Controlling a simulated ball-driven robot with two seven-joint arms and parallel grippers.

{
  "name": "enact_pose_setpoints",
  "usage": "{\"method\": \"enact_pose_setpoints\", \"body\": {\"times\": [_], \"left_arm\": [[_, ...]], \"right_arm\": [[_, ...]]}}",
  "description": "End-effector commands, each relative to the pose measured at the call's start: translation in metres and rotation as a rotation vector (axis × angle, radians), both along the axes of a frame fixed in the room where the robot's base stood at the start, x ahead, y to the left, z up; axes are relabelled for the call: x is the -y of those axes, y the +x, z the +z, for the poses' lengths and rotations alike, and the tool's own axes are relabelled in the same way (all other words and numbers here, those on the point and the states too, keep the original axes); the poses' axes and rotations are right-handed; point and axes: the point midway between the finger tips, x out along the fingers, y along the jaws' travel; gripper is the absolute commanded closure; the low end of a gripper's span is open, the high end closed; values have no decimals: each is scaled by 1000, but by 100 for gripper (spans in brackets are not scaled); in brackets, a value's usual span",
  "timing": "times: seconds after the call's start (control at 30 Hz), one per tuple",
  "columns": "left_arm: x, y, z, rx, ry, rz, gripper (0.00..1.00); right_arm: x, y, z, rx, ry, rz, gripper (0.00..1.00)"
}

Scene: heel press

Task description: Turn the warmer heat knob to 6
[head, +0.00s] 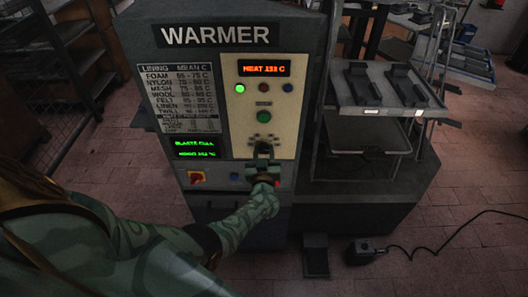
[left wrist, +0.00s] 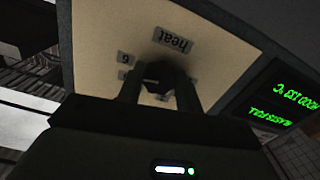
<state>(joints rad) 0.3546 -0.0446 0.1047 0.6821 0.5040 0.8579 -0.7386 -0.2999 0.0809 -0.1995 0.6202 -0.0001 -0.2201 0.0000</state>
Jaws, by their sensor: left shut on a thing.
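The warmer (head: 220,35) is a dark cabinet with a cream control panel (head: 240,150) on its front. My left gripper (head: 263,154) is at the lower part of this panel. In the left wrist view my left gripper (left wrist: 162,88) is shut on the dark heat knob (left wrist: 168,70), with one finger on each side. A "heat" label (left wrist: 172,41) and a "6" label (left wrist: 125,58) show upside down near the knob. The fingers hide much of the knob, so its pointer setting cannot be told. My right gripper is not in view.
A lit orange heat display (head: 263,68) and a green lamp (head: 240,88) are above the knob. A green text screen (head: 196,147) and a red-yellow switch (head: 196,177) are to its left. A rack with dark parts (head: 385,85) stands right. A pedal (head: 360,251) lies on the tiles.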

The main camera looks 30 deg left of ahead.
Motion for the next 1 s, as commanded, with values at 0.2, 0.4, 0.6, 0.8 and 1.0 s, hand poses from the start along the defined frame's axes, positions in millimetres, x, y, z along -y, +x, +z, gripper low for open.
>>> {"method": "enact_pose_setpoints", "body": {"times": [0.2,0.4,0.6,0.8,1.0], "left_arm": [[1,-2,-3,-63,88,-3,88],[1,-2,-4,-90,132,-3,88],[1,-2,-4,-98,145,-3,88],[1,-2,-4,-99,146,-3,88],[0,-2,-3,-97,146,-2,43]], "right_arm": [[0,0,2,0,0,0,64],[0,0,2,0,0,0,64],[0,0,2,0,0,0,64],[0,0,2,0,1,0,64],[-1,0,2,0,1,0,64]]}}
